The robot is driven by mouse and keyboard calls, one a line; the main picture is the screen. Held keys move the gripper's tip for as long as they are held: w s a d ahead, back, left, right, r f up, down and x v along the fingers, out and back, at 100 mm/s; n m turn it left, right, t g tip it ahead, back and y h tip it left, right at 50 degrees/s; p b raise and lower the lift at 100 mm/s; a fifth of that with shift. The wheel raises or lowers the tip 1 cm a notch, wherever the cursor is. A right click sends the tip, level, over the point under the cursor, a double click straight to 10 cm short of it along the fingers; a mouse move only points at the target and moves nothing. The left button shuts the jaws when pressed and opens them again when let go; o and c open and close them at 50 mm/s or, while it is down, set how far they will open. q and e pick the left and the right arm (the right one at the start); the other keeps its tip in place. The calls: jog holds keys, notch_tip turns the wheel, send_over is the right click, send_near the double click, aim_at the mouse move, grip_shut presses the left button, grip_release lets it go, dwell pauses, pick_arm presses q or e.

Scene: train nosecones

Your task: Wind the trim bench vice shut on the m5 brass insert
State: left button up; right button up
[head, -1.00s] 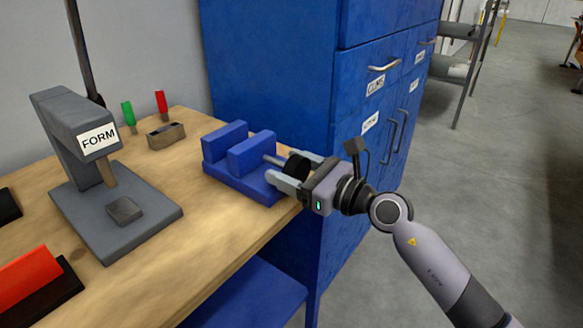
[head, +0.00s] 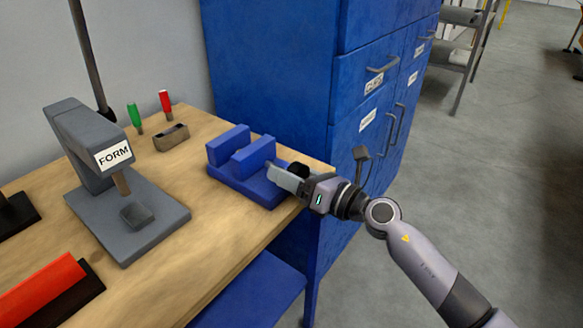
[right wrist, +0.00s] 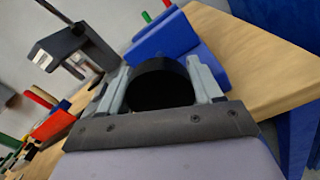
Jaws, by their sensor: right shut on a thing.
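The blue bench vice (head: 245,187) stands at the right end of the wooden bench. Its two upright jaws show a narrow gap between them, and I see no brass insert there. My right gripper (head: 284,176) is shut on the vice's black round knob (head: 299,170) at the vice's right end. In the right wrist view the knob (right wrist: 160,88) sits between the two grey fingers, with the blue vice (right wrist: 168,38) beyond. In the head view a finger hides most of the screw rod. My left gripper is not in view.
A grey press marked FORM (head: 112,155) stands left of the vice. A blue cabinet (head: 270,70) rises close behind the vice. Bench in front of the vice is clear.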

jog(key=shift+s+f+m, duration=0.1)
jog(key=shift+f+m, duration=0.15)
jog(key=shift+m, duration=0.05)
